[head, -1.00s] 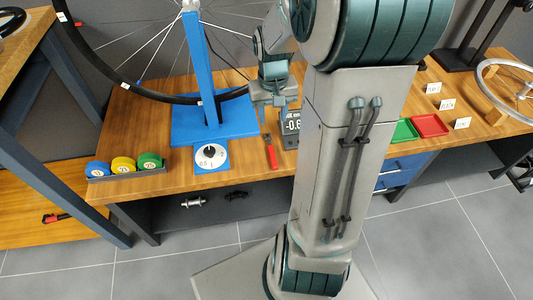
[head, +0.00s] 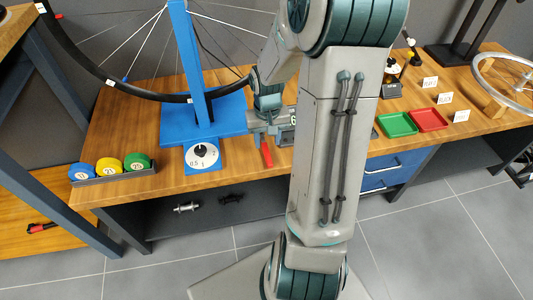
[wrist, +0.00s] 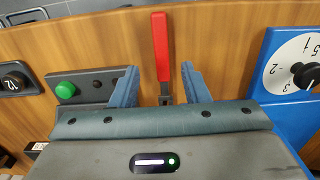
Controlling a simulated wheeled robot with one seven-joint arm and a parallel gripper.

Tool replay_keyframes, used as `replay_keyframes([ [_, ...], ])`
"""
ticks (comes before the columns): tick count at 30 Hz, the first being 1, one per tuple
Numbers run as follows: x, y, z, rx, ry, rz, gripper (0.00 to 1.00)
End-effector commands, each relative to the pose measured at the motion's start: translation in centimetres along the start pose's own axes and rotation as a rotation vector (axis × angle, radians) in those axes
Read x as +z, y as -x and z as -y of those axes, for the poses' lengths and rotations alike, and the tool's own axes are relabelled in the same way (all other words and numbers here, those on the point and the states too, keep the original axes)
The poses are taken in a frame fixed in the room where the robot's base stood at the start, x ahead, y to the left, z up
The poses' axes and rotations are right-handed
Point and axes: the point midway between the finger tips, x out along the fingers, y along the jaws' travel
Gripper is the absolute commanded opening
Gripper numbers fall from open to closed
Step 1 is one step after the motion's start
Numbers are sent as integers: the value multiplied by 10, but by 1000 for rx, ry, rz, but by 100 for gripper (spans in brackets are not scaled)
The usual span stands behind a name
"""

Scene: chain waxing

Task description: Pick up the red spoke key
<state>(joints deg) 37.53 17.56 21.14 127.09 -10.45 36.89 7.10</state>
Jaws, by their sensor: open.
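The red spoke key (wrist: 160,45) lies on the wooden bench, its red handle pointing toward the bench's front edge. In the wrist view it lies between the two fingers of my gripper (wrist: 160,85), with its dark end partly hidden by the gripper body. In the head view the red handle (head: 266,153) shows just below my gripper (head: 268,130), which hides the rest of the key. My gripper is open, and the fingers stand apart on both sides of the key. I cannot tell how high they are above the bench.
The blue wheel stand (head: 205,118) with its dial (head: 202,156) stands left of the key. A dark device with a green button (wrist: 66,90) is on the key's other side. Colored round spools (head: 110,167) sit at the front left. Green (head: 397,124) and red (head: 429,119) trays lie to the right.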

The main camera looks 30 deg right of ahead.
Motion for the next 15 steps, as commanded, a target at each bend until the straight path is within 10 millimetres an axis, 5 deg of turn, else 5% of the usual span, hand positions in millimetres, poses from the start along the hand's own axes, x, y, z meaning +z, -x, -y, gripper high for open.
replay_keyframes([
  [6, -1, -37, 2, -1, -1, 3, 42],
  [14, -1, -39, 2, 0, -1, 0, 42],
  [15, -1, -39, 2, 0, -1, 0, 33],
])
